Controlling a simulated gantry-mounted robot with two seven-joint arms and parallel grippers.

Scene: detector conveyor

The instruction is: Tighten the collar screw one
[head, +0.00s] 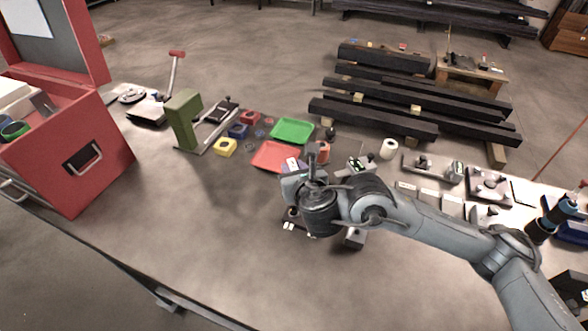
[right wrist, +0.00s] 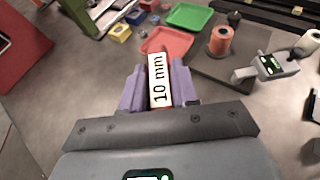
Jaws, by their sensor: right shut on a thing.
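My right gripper (head: 294,172) hangs above the middle of the workbench. In the right wrist view its two purple fingers (right wrist: 158,92) are closed on a piece with a white "10 mm" label (right wrist: 158,80). Most of that piece is hidden by the fingers, so I cannot tell its full shape. Under my right wrist a dark fixture (head: 354,239) shows partly; my arm hides the rest. I cannot pick out collar screw one in either view. My left gripper is not in view.
A red tray (head: 274,157) and a green tray (head: 292,131) lie behind the gripper. An orange spool (right wrist: 220,40) and a grey device with a green display (right wrist: 268,66) stand nearby. A red toolbox (head: 75,150) fills the left end. The front left bench is clear.

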